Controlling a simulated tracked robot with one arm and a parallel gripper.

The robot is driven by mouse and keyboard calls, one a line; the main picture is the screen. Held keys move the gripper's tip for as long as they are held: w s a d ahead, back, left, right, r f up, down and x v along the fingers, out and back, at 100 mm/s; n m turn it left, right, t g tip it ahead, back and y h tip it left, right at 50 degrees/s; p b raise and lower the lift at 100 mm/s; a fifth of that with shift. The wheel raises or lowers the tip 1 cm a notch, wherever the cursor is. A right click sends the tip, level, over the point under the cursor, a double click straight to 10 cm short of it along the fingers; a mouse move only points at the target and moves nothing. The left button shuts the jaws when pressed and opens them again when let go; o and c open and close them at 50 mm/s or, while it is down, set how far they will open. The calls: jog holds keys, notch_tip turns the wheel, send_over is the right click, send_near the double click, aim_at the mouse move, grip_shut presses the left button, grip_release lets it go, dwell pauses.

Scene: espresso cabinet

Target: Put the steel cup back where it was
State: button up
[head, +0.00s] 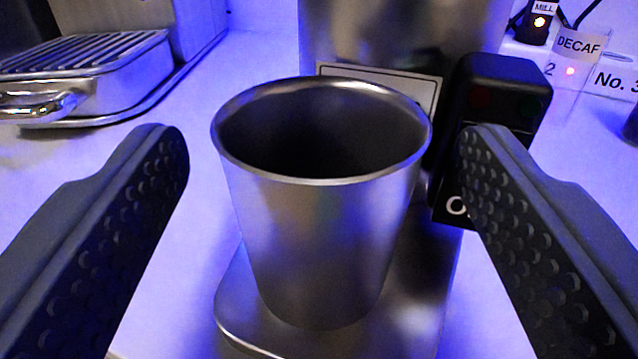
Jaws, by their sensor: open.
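The steel cup (320,235) stands upright in the middle of the head view, its mouth open and dark inside. It rests on a metal base plate (240,305) in front of a steel machine body (385,45). My gripper (322,150) is open, with one dark, dimpled finger on each side of the cup. A visible gap separates each finger from the cup wall. The cup's far lower side is hidden.
A black switch box (500,95) stands close behind the right finger. A slatted drip tray with a shiny handle (85,75) is at the upper left. Labels reading DECAF (578,43) and MILL (543,8), with small lights, are at the upper right. White counter is clear at left.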

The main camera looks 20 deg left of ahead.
jog(key=p+v, duration=0.1)
jog(key=v, duration=1.1)
jog(key=shift+r, duration=0.15)
jog(key=w+d+r+m+g+h, duration=0.1)
jog(key=w+d+r, duration=0.2)
jog(key=d+r, duration=0.35)
jog(key=w+d+r+m+g, duration=0.1)
jog(key=w+d+r, duration=0.25)
jog(key=r, duration=0.65)
jog(key=s+d+r+h, duration=0.2)
jog(key=s+d+r, duration=0.2)
jog(key=d+r, duration=0.4)
jog(key=s+d+r+m+h, duration=0.1)
jog(key=s+d+r+h, duration=0.1)
jog(key=s+d+r, duration=0.3)
jog(key=d+r, duration=0.4)
jog(key=d, duration=0.7)
jog(key=shift+r+m+h, duration=0.3)
jog(key=shift+r, duration=0.05)
jog(key=shift+p, duration=0.3)
notch_tip(320, 180, up, 6)
jog(key=p, duration=0.5)
jog(key=shift+a+f+p, duration=0.1)
jog(key=shift+f+p, duration=0.1)
jog(key=shift+p, duration=0.1)
